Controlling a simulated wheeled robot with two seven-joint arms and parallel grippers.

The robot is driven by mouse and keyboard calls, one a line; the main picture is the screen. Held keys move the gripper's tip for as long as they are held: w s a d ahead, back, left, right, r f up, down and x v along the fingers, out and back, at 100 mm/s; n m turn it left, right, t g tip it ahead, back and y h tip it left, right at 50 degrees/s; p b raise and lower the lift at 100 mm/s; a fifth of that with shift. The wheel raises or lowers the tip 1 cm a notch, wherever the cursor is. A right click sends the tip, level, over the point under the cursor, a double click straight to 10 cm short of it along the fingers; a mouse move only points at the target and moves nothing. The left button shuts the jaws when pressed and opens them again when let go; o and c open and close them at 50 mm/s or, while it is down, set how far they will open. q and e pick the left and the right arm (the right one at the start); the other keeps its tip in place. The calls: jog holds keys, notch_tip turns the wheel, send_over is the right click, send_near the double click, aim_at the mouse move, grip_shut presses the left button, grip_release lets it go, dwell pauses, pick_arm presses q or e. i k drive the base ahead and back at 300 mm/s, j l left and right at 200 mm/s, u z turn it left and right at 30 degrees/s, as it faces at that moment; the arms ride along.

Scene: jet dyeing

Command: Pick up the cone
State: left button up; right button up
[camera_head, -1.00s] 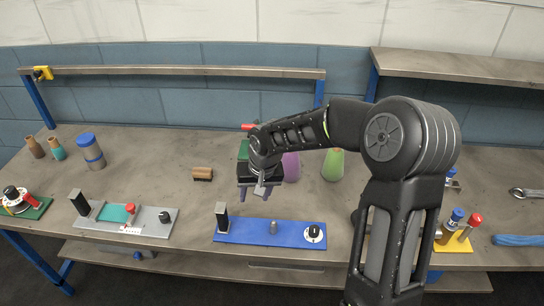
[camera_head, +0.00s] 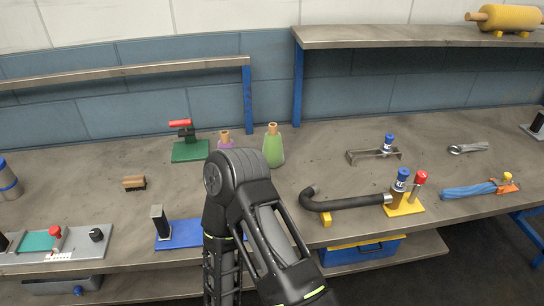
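A green cone (camera_head: 273,150) with a brown tip stands upright on the table, right of centre. A purple cone (camera_head: 225,143) with a brown tip stands just left of it. Its lower part is hidden behind my arm. The elbow of my arm rises in front of the cones, and its forearm points down toward the table's front edge. Neither gripper is visible in this view.
A green-based clamp with a red handle (camera_head: 188,145) stands left of the cones. A brush (camera_head: 134,183), a blue base plate (camera_head: 182,234), a black hose (camera_head: 345,203) and a metal bracket (camera_head: 373,155) lie around. The table (camera_head: 320,150) right of the green cone is clear.

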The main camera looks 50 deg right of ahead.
aim_at(273, 150)
jog(key=i+j+z, duration=0.1)
jog(key=z, duration=1.55)
